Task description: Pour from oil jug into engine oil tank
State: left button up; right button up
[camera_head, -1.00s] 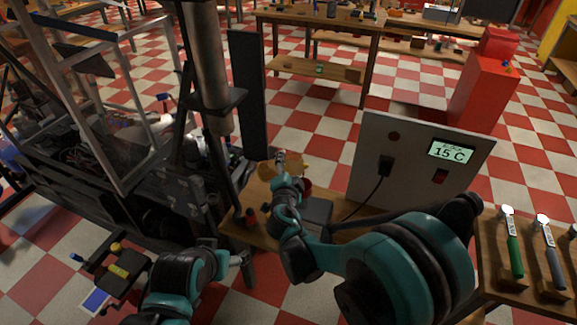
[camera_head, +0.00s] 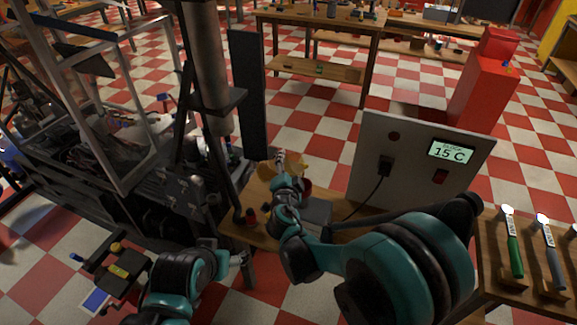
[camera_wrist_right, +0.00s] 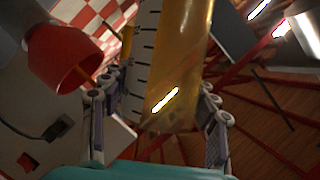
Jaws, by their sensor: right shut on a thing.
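My right gripper (camera_head: 281,160) is over the wooden bench in the head view. In the right wrist view its fingers (camera_wrist_right: 160,120) are closed on both sides of an amber, see-through oil jug (camera_wrist_right: 175,55) with dark scale marks. The jug also shows in the head view as a small yellowish shape (camera_head: 296,164), partly hidden by the gripper. I cannot make out its spout or any flow. I cannot pick out the engine oil tank for certain. My left arm is at the lower left; its gripper (camera_head: 240,258) shows too little to tell its state.
A dark machine frame (camera_head: 115,185) fills the left. A pale panel reading 15 C (camera_head: 415,160) stands behind the bench (camera_head: 262,238). A red open cylinder (camera_wrist_right: 65,60) is close to the jug in the wrist view. Tools lie on a table (camera_head: 525,285) at right.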

dwell(0.6)
jog(key=shift+f+m+b, duration=0.15)
jog(key=shift+m+b, duration=0.15)
jog(key=shift+b, duration=0.15)
dwell(3.6)
jog(key=shift+d+m+t+b, duration=0.15)
jog(key=shift+m+t+b, duration=0.15)
jog(key=shift+m+b, duration=0.2)
dwell(2.8)
